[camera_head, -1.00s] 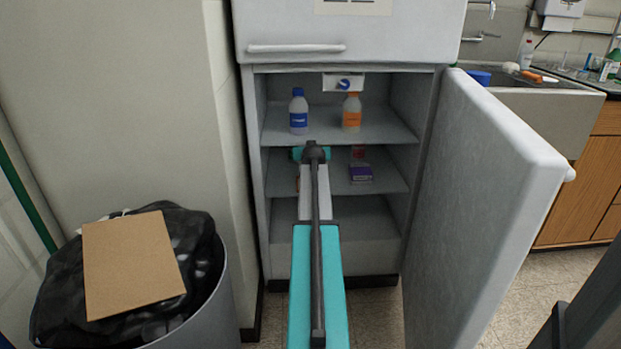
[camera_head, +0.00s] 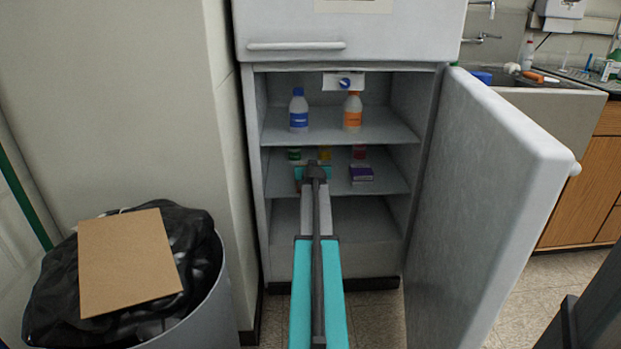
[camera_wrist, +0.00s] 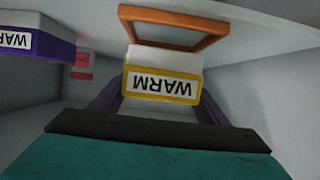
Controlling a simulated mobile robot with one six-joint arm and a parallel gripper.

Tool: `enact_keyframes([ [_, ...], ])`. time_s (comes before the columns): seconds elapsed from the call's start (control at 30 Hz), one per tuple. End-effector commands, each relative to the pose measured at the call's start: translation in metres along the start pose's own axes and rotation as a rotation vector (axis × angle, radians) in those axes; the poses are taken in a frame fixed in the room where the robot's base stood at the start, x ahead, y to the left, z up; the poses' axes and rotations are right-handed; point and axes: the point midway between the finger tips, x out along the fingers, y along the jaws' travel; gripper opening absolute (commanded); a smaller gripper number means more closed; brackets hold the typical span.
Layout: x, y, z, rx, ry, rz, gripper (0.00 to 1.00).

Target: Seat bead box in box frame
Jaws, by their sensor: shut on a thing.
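My gripper (camera_wrist: 155,104) is shut on a white box with a yellow rim, the bead box (camera_wrist: 162,84), its "WARM" label upside down in the wrist view. The dark fingers lie on both sides of it. The orange box frame (camera_wrist: 174,26) shows just past the box, with the box covering its near edge. I cannot tell whether they touch. In the head view my gripper (camera_head: 316,174) is at the open cabinet's middle shelf. My arm hides the held box there.
A purple box (camera_head: 361,174) sits on the middle shelf to the right; it is at the left in the wrist view (camera_wrist: 30,38). A blue-labelled bottle (camera_head: 298,112) and an orange one (camera_head: 352,111) stand on the shelf above. The open door (camera_head: 490,200) bounds the right side.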

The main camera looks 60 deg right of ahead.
Motion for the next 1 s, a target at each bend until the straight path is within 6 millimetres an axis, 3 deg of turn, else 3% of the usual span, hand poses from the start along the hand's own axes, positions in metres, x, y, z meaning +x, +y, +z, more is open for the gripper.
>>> enact_keyframes([
  [0.17,0.01,0.001,0.025,-0.001,0.0,0.001,0.36],
  [0.73,0.013,-0.003,0.03,0.0,0.001,0.002,0.36],
  [0.77,0.013,-0.003,0.031,0.0,-0.001,0.001,0.7],
  [0.8,0.013,-0.003,0.03,0.0,-0.001,0.001,0.77],
  [0.87,0.013,-0.003,0.03,0.0,-0.001,0.001,0.87],
  [1.0,0.013,-0.003,0.03,0.0,-0.001,0.002,0.87],
])
